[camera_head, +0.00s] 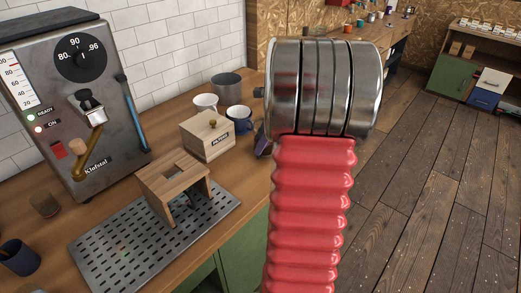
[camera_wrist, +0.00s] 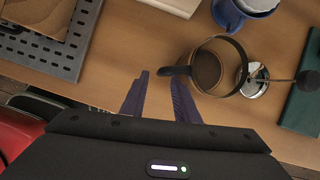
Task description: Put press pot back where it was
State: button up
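The press pot (camera_wrist: 243,67) shows in the wrist view as a clear round glass body with a dark handle (camera_wrist: 176,71) on its left side. A shiny metal part with a rod and dark knob (camera_wrist: 308,80) extends to its right; I cannot tell whether the pot is upright or tilted. My gripper (camera_wrist: 159,78) is open and empty, its right fingertip close to the handle; contact cannot be told. In the head view my arm hides the pot, and only a bit of my dark gripper (camera_head: 262,146) shows.
A perforated tray (camera_head: 105,254) with a wooden stand (camera_head: 172,181) lies before the coffee machine (camera_head: 65,100). A wooden filter box (camera_head: 207,136), blue mug (camera_head: 240,113), white cup (camera_head: 205,102) and grey pot (camera_head: 228,82) stand behind. A dark green flat thing (camera_wrist: 301,92) lies right of the press pot.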

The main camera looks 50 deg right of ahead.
jog(key=v, duration=0.8)
jog(key=shift+r, duration=0.15)
dwell(0.5)
jog(key=w+a+r+n, duration=0.1)
jog(key=a+r+n, duration=0.1)
jog(key=a+n, duration=0.8)
jog(key=a+r+n, duration=0.2)
jog(key=a+n, duration=0.4)
jog(key=a, duration=0.8)
jog(key=s+a+f+n, duration=0.1)
jog(key=s+a+n, duration=0.3)
jog(key=a+n, duration=0.4)
jog(key=s+a+n+t, duration=0.1)
jog(key=s+a+n, duration=0.4)
jog(key=a+n, duration=0.3)
jog(key=shift+s+a+f+n+h, duration=0.25)
jog(key=shift+f+n+h, duration=0.1)
jog(key=shift+n, duration=0.55)
